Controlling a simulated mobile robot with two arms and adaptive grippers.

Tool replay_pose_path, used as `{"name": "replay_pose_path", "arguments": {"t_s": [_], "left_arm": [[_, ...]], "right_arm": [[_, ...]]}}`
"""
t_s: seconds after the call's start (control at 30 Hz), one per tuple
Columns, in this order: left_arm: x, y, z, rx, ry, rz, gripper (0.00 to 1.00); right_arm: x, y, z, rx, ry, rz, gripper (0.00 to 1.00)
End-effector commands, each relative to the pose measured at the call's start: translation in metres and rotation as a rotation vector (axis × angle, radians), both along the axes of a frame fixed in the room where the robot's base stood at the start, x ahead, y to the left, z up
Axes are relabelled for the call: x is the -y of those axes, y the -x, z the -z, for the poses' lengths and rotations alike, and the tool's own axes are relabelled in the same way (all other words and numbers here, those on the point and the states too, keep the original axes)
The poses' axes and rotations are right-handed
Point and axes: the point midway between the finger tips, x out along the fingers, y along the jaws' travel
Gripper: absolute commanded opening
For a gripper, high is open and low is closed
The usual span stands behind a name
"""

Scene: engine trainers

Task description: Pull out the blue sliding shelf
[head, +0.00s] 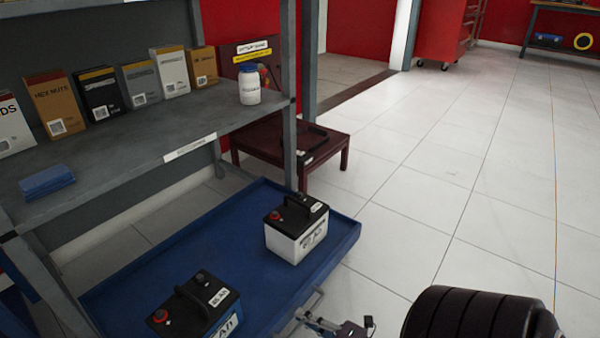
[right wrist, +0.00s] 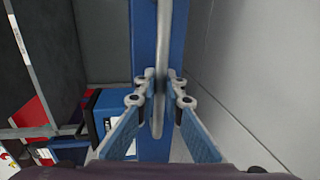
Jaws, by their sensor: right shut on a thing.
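The blue sliding shelf (head: 215,252) is low on the rack in the head view and sticks out past the upright. A white battery (head: 297,228) and a dark blue battery (head: 197,305) stand on it. My right gripper (head: 322,325) is at the shelf's front edge. In the right wrist view, the right gripper (right wrist: 160,97) is shut around a grey bar handle (right wrist: 163,35) that runs along the shelf's blue front (right wrist: 142,45). My left gripper is not in view.
A grey upper shelf (head: 120,165) holds several boxes and a white jar (head: 249,84). A rack upright (head: 290,110) stands beside the blue shelf. A dark red low table (head: 335,142) stands behind. The tiled floor (head: 440,170) to the right is clear.

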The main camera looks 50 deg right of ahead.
Motion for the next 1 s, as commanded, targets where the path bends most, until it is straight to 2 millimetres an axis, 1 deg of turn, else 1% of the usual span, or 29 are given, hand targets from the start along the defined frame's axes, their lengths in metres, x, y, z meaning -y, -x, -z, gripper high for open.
{"name": "replay_pose_path", "arguments": {"t_s": [0.3, 0.33, 0.47, 0.5, 0.8, 0.87, 0.97, 1.0], "left_arm": [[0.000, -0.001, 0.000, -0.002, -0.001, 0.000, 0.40], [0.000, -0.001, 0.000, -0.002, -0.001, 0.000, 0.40], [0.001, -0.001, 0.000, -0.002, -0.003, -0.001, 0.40], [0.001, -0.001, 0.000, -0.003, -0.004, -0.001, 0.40], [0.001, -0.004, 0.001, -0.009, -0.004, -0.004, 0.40], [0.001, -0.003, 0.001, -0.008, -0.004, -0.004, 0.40], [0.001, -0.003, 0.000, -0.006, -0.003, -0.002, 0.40], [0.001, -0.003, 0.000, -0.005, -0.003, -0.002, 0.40]], "right_arm": [[-0.002, 0.001, 0.001, 0.000, -0.002, -0.004, 0.00], [-0.002, 0.001, 0.001, 0.000, -0.002, -0.004, 0.11], [-0.001, 0.000, 0.001, 0.000, -0.001, -0.003, 0.25], [-0.001, 0.000, 0.000, 0.000, 0.000, -0.002, 0.26], [0.000, 0.003, 0.000, -0.001, 0.000, -0.001, 0.26], [0.000, 0.008, -0.001, -0.002, -0.001, -0.001, 0.26], [0.002, 0.023, -0.004, -0.003, -0.001, 0.000, 0.26], [0.002, 0.032, -0.005, -0.004, -0.001, 0.000, 0.26]]}}
